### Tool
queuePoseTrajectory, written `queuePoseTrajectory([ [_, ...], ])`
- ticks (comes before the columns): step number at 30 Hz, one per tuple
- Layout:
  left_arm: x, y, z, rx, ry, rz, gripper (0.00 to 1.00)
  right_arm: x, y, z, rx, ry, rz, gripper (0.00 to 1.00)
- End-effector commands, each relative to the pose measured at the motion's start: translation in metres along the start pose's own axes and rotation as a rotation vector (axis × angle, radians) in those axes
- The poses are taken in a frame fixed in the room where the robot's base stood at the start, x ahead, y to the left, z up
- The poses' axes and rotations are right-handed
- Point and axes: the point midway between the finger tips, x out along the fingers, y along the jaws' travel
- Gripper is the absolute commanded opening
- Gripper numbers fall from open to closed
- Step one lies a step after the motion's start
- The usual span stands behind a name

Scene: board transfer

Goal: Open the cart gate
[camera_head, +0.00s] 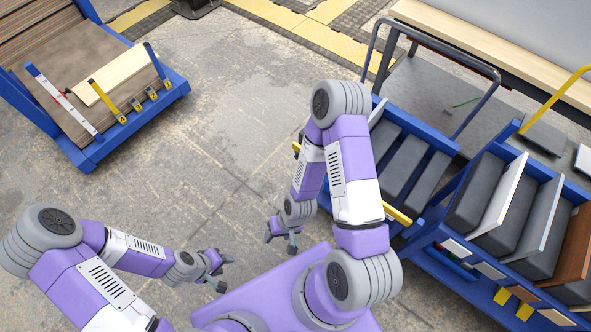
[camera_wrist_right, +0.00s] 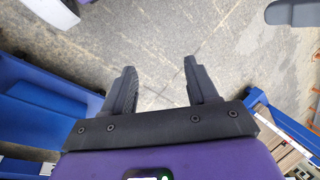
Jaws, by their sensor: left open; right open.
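A blue cart (camera_head: 440,138) with a grey tube handle and dark slats stands right of centre. A yellow bar (camera_head: 397,214) shows along its near side, and my right arm hides part of it. I cannot tell whether this bar is the gate. My right gripper (camera_head: 279,232) is open and empty, left of that cart over the floor. Its two dark fingers also show apart in the right wrist view (camera_wrist_right: 158,78), with bare floor between them. My left gripper (camera_head: 224,272) is open and empty over the floor at the lower middle.
A blue rack (camera_head: 428,232) with upright grey, white and brown boards stands at the right. A blue platform cart (camera_head: 178,88) carrying boards stands at the upper left. A long bench (camera_head: 480,42) runs along the upper right. Bare concrete floor (camera_head: 200,165) lies between.

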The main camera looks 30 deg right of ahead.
Motion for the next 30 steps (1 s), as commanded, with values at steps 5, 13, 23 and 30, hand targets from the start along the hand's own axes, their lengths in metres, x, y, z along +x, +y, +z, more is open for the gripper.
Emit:
queuePoseTrajectory([
  [5,0.049,-0.018,-0.003,0.001,0.001,0.0,0.43,0.049,0.018,-0.003,0.0,0.001,0.0,0.58],
  [13,0.055,-0.02,-0.004,0.002,0.003,0.001,0.43,0.084,0.02,0.031,-0.356,-0.293,0.024,0.58],
  [23,0.055,-0.02,-0.003,0.001,0.002,0.001,0.43,0.077,0.121,0.006,-1.117,-0.911,0.537,0.58],
  [30,0.055,-0.02,-0.003,0.001,0.002,0.001,0.43,0.022,0.127,-0.127,-1.475,-1.174,1.303,0.58],
])
